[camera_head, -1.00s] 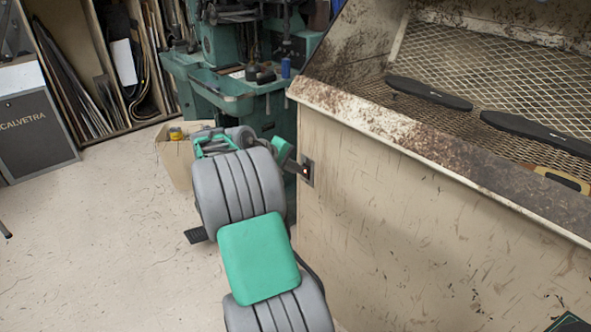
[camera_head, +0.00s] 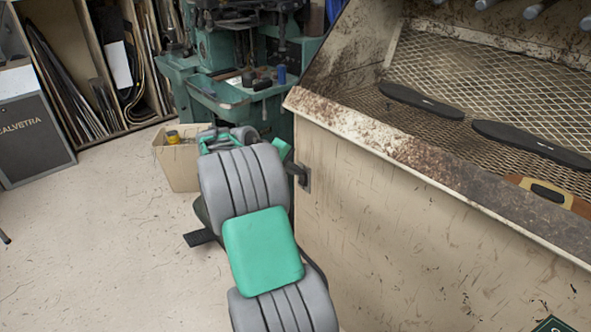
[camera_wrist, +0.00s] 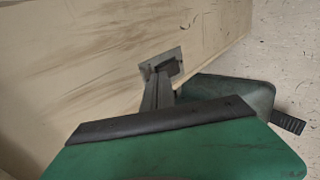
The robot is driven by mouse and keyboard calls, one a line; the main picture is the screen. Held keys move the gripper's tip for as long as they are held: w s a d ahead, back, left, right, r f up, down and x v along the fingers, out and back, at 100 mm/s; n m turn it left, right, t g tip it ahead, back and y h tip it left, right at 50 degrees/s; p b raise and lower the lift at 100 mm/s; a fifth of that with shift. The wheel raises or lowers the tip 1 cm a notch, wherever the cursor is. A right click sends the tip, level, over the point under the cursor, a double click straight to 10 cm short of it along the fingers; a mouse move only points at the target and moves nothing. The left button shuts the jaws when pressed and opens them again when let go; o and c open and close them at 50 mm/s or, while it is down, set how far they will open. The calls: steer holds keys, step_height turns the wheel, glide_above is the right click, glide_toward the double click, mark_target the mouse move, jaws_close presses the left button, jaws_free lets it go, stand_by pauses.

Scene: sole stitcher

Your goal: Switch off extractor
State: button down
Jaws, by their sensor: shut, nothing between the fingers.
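The extractor (camera_head: 400,200) is the beige, rust-stained cabinet with a mesh bed, on the right of the head view. A small switch plate (camera_head: 307,182) sits on its side panel, near the left edge. The plate also shows in the wrist view (camera_wrist: 174,53) as a grey metal rectangle. My gripper (camera_head: 298,170) is shut and empty, its dark fingers reaching the plate from the left in the head view. In the wrist view the fingertips (camera_wrist: 168,70) lie over the plate and hide most of the switch. I cannot tell whether they touch it or how it is set.
Black soles (camera_head: 420,101) and a tan-and-black piece (camera_head: 550,192) lie on the mesh. A green machine (camera_head: 225,90) and a beige bin (camera_head: 178,165) stand behind my arm. A dark Calvetra panel (camera_head: 35,135) stands at left. The floor at left is clear.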

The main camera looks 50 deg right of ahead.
steer(key=p+v, duration=0.5)
steer(key=v, duration=0.8)
steer(key=shift+a+f, duration=0.15)
steer(key=shift+f, duration=0.1)
